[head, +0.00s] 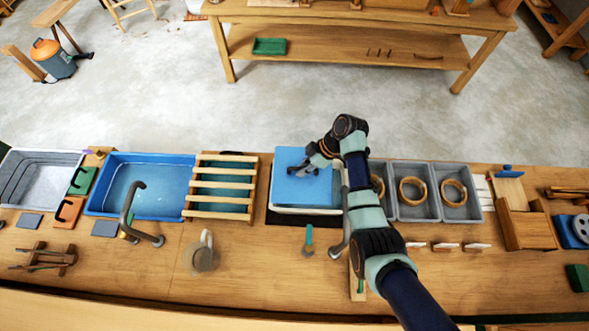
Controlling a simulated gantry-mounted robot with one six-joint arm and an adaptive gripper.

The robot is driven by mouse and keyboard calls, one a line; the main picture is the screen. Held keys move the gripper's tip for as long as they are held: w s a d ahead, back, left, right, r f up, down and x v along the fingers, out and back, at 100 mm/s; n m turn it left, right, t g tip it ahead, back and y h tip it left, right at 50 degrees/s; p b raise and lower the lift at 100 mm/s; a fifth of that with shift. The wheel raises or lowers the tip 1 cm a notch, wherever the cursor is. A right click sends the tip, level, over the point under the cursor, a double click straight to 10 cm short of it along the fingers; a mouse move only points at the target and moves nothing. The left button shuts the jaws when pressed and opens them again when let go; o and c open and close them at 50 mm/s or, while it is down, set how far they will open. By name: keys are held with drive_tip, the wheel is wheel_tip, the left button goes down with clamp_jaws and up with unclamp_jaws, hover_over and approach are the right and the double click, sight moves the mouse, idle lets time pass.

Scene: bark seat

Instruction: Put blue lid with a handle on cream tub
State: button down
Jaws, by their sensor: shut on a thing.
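The blue lid (290,189) is a flat blue rectangle above the cream tub (297,210). The tub shows as a pale rim along the lid's front edge, and the lid hides most of it. My gripper (303,170) is over the middle of the lid, shut on its handle, which my fingers mostly hide. The lid looks nearly level and lined up with the tub. I cannot tell whether it rests on the rim or hovers just above it.
Grey bins (413,207) with wooden rings stand right of the tub, partly behind my arm. A slatted wooden rack (222,187) and a blue basin (137,170) lie to the left. A green-handled tool (309,237) lies in front. Bare bench (240,285) is free at the front.

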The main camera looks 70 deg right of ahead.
drive_tip(key=shift+w+d+f, duration=0.1)
drive_tip(key=shift+w+d, duration=0.05)
drive_tip(key=shift+f+b, duration=0.25)
drive_tip(key=shift+b, duration=0.1)
wheel_tip(320, 180, down, 6)
drive_tip(key=b, duration=0.5)
drive_tip(key=shift+f+b, duration=0.55)
drive_tip(key=shift+f, duration=0.05)
idle(0.4)
drive_tip(key=c, duration=0.8)
unclamp_jaws()
wheel_tip(320, 180, up, 7)
drive_tip(key=p, duration=0.6)
